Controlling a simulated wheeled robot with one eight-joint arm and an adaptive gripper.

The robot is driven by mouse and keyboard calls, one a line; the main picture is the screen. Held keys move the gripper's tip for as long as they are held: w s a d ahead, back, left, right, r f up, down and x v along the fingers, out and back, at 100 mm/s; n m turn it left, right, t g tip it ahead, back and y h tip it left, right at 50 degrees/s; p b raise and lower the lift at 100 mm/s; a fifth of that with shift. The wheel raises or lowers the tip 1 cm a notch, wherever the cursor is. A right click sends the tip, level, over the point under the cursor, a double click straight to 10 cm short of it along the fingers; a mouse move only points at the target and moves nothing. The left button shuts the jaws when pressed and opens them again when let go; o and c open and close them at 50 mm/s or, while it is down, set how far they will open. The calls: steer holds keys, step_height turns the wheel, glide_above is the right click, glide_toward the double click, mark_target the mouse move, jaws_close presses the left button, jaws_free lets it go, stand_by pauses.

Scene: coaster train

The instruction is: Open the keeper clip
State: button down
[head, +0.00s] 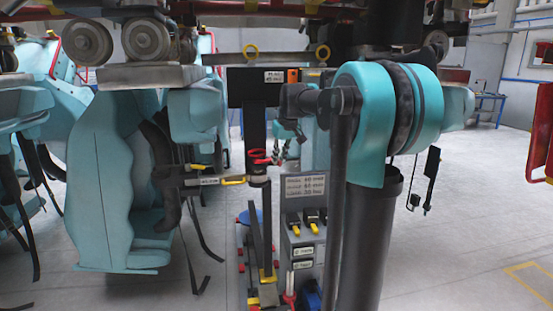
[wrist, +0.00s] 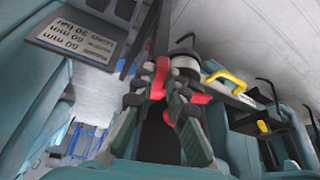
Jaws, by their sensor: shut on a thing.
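The keeper clip, a red looped piece (head: 258,157), sits around the upright dark post (head: 256,125) in the middle of the head view. In the wrist view the red clip (wrist: 195,97) shows between and beside my fingertips. My gripper (wrist: 170,92) is shut on it, with its dark padded fingers close together. In the head view my gripper (head: 278,156) is small and partly hidden by my arm, just right of the clip. A pale collar with a dark band (wrist: 185,62) stands just beyond the fingertips. Whether the clip is sprung open cannot be told.
A labelled grey panel (head: 305,187) with yellow-black switches stands below right. Wheels (head: 88,42) and rails hang overhead. Open floor (head: 470,220) lies at right.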

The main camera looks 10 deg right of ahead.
steer(key=shift+w+d+n+g+y, duration=0.15)
steer(key=shift+w+d+n+y, duration=0.2)
steer(key=shift+n, duration=0.7)
steer(key=shift+w+d+n+g+y, duration=0.2)
steer(key=shift+d+n+y, duration=0.25)
steer(key=shift+n, duration=0.55)
steer(key=shift+w+d+n+g+y, duration=0.15)
steer(key=shift+w+d+n+y, duration=0.2)
steer(key=shift+n, duration=0.7)
steer(key=shift+s+d, duration=0.1)
steer(key=c, duration=1.5)
jaws_free()
steer(key=shift+c, duration=0.2)
steer(key=v, duration=1.2)
